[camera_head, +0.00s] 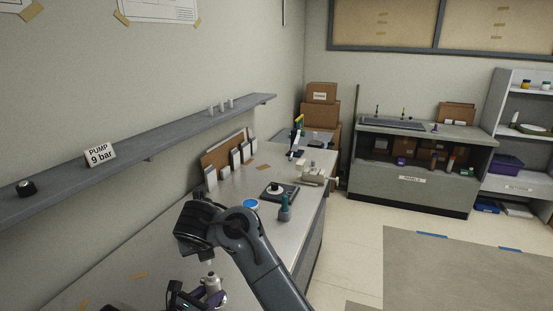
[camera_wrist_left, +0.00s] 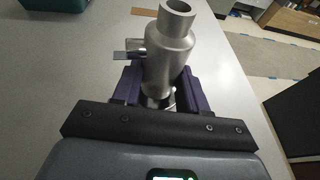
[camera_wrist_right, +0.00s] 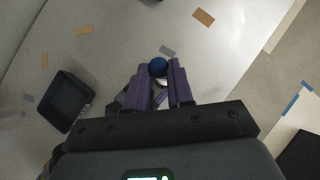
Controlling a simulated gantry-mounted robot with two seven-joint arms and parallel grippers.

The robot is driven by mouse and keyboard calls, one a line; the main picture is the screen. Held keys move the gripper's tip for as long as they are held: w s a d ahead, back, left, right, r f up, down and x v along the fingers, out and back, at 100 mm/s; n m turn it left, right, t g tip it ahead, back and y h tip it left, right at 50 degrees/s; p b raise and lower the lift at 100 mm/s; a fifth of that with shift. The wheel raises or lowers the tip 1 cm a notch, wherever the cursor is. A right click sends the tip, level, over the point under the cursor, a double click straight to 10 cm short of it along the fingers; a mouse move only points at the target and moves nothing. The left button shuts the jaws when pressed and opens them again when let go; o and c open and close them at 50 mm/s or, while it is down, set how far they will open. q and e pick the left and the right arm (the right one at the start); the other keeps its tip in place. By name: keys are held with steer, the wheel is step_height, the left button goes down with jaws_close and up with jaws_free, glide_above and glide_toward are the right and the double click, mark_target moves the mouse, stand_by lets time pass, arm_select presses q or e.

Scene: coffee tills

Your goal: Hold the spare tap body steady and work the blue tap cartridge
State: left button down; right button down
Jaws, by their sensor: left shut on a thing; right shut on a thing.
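The spare tap body (camera_wrist_left: 172,50) is a silvery metal cylinder with a narrower open neck and a short side spout. It stands roughly upright between the purple jaws of my left gripper (camera_wrist_left: 155,88), which is shut on it. In the head view the tap body (camera_head: 211,284) shows at the bottom, beside my left gripper (camera_head: 196,298). The blue tap cartridge (camera_wrist_right: 158,67) shows as a round blue top with a shiny part below it. My right gripper (camera_wrist_right: 163,85) is shut on it, above the bench. Its lower end is partly hidden by the jaws.
A dark open tray (camera_wrist_right: 66,101) lies on the bench to the left in the right wrist view. Tape pieces mark the bench. A shelf (camera_head: 130,165) runs along the wall.

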arm_select(q)
steer(key=shift+s+f, duration=0.1)
steer(key=shift+f, duration=0.25)
steer(key=c, duration=0.6)
jaws_free()
steer(key=shift+c, duration=0.2)
steer(key=shift+o, duration=0.6)
steer(key=shift+r, duration=0.25)
steer(key=shift+s, duration=0.1)
steer(key=v, duration=1.2)
steer(key=shift+r, duration=0.1)
